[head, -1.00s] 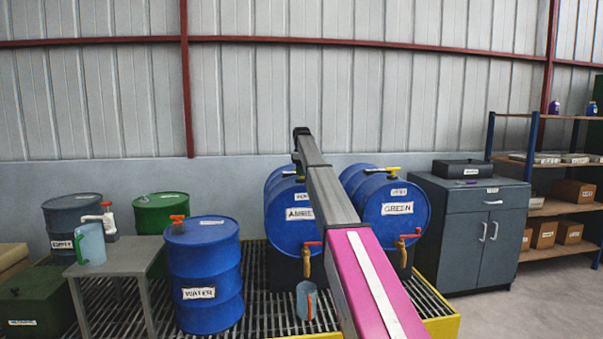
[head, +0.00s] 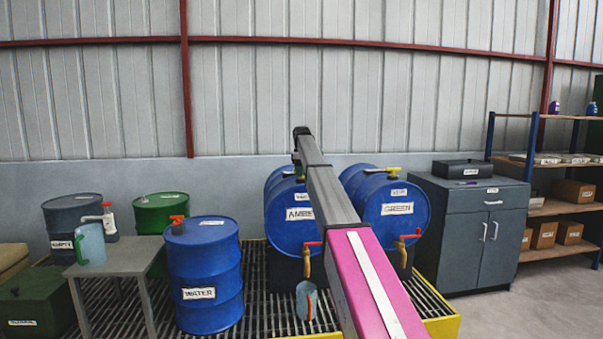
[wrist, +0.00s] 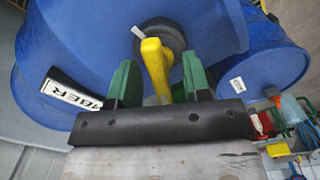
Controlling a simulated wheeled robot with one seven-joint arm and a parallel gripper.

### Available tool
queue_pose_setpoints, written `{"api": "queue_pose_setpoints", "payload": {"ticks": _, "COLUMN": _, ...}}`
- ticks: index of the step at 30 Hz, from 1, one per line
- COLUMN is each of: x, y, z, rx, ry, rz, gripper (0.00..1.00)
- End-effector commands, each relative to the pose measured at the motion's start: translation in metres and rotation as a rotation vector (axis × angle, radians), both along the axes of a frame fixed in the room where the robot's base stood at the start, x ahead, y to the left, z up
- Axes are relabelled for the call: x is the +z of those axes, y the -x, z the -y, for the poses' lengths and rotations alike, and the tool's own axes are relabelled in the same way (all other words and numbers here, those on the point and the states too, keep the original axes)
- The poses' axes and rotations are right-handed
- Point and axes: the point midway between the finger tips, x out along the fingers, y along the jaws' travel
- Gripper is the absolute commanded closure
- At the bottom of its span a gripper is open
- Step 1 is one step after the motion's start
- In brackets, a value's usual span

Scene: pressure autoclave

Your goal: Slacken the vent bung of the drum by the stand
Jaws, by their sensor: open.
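The blue drum labelled AMBER (head: 299,214) lies on its side on a dark support over the grating, partly hidden behind my arm. In the wrist view its blue shell (wrist: 75,40) fills much of the picture. Its vent bung (wrist: 155,62) has a yellow handle and sits on a dark round fitting with a small white pointer. My gripper (wrist: 160,72) is open, with one green finger on each side of the yellow handle. I cannot tell whether either finger touches it. In the head view the bung is hidden by my arm.
The GREEN drum (head: 398,209) lies alongside at right with its own yellow vent handle (head: 382,170). An upright WATER drum (head: 205,279) and a small grey table (head: 128,263) stand left. A jug (head: 306,299) is below the AMBER tap. A grey cabinet (head: 468,235) stands right.

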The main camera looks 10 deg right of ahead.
Motion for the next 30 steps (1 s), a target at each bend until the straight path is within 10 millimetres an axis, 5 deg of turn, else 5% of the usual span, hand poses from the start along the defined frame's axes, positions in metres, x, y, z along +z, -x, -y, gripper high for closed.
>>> {"api": "queue_pose_setpoints", "payload": {"ticks": 8, "x": 0.027, "y": -0.001, "z": 0.0, "rx": 0.0, "ry": 0.0, "rz": 0.002, "gripper": 0.56}}
{"api": "queue_pose_setpoints", "payload": {"ticks": 21, "x": 0.101, "y": -0.001, "z": 0.0, "rx": 0.0, "ry": 0.0, "rz": 0.001, "gripper": 0.56}}
{"api": "queue_pose_setpoints", "payload": {"ticks": 30, "x": 0.107, "y": 0.0, "z": 0.0, "rx": 0.0, "ry": 0.0, "rz": 0.0, "gripper": 0.56}}
